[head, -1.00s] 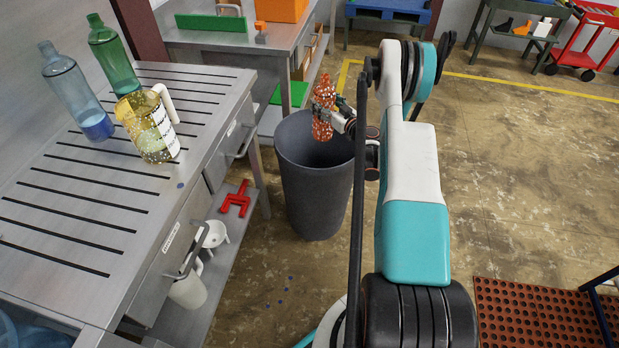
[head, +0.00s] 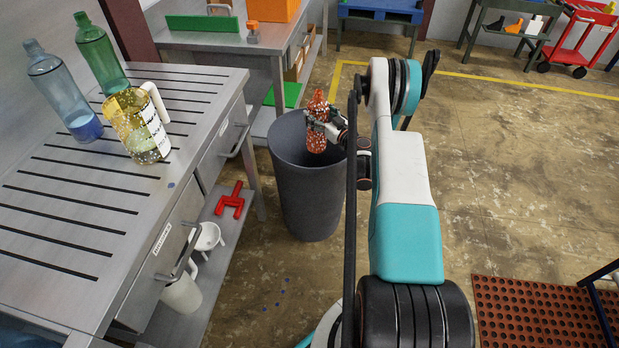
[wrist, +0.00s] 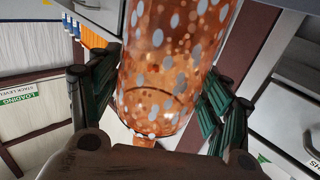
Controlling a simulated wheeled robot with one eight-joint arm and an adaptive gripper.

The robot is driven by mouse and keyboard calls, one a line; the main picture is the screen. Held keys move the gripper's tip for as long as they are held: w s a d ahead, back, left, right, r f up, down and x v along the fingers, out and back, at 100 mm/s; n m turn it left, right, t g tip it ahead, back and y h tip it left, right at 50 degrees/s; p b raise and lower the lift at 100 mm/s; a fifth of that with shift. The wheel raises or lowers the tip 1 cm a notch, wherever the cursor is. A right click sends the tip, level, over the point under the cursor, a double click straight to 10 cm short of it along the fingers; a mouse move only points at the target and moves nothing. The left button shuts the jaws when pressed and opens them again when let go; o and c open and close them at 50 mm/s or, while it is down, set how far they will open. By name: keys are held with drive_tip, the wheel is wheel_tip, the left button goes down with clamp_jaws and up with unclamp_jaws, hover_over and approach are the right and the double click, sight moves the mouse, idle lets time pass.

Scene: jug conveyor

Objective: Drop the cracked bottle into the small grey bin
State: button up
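My gripper (head: 322,120) is shut on an orange bottle with pale speckles (head: 317,136) and holds it roughly upright, narrow end up. In the wrist view the bottle (wrist: 170,60) fills the space between the two fingers (wrist: 160,95), and a dark curved line like a crack shows on it. The grey bin (head: 308,195) stands on the floor, and the bottle's lower end appears over its open mouth. I cannot tell exactly how far the bottle's base is from the rim. The bin's inside is mostly dark.
A slotted metal table (head: 75,205) at left carries a blue bottle (head: 63,92), a green bottle (head: 101,55) and a yellow speckled jug (head: 137,125). A red part (head: 230,203) and white jugs lie on its lower shelf. Open floor lies to the right.

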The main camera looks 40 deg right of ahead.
sight(319, 100)
drive_tip(key=shift+o, duration=0.6)
wheel_tip(319, 100, up, 10)
idle(0.4)
